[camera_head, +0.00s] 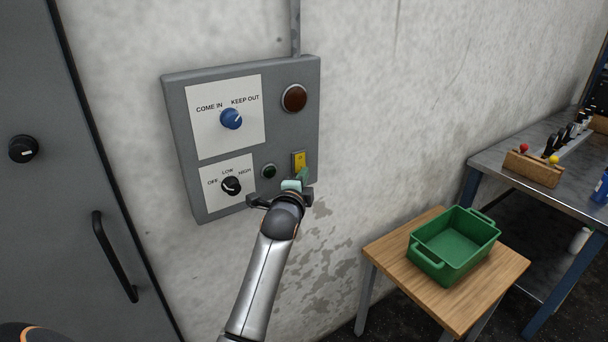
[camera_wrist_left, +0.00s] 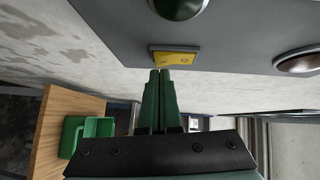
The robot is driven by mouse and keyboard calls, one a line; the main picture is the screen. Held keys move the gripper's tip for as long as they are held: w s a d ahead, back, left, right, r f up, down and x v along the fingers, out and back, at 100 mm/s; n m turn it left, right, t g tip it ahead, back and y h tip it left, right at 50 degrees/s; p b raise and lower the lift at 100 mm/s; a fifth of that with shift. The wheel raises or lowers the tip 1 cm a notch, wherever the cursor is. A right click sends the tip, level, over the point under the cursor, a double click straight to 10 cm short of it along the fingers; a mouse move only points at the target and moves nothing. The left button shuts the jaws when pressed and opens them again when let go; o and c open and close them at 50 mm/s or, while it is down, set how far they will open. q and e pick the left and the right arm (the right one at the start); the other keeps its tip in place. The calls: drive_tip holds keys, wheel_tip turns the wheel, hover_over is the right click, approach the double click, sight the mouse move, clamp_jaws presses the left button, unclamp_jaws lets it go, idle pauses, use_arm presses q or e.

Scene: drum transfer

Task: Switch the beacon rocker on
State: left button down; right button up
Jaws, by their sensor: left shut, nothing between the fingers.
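The yellow beacon rocker (camera_head: 299,161) sits at the lower right of a grey control panel (camera_head: 183,130) on the wall. It also shows near the top middle of the left wrist view (camera_wrist_left: 174,59). My left gripper (camera_head: 303,175) is shut and empty, with its green fingers just below the rocker. In the left wrist view the fingertips (camera_wrist_left: 160,72) lie close under the rocker's lower edge; I cannot tell whether they touch it. The dark red lamp (camera_head: 294,98) above looks unlit. My right gripper is not in view.
The panel also carries a blue knob (camera_head: 231,118), a black knob (camera_head: 231,186) and a dark green button (camera_head: 269,171). A green crate (camera_head: 451,267) stands on a wooden table (camera_head: 385,258) at the right. A grey door (camera_head: 50,90) is at the left.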

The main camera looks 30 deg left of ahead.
use_arm(q)
drive_tip(key=shift+a, duration=0.2)
idle(0.3)
drive_tip(key=shift+w+a+f+m+t+y+b, duration=0.15)
drive_tip(key=shift+a+m+t+y+b, duration=0.2)
drive_tip(key=shift+b, duration=0.7)
drive_tip(key=shift+d, duration=0.1)
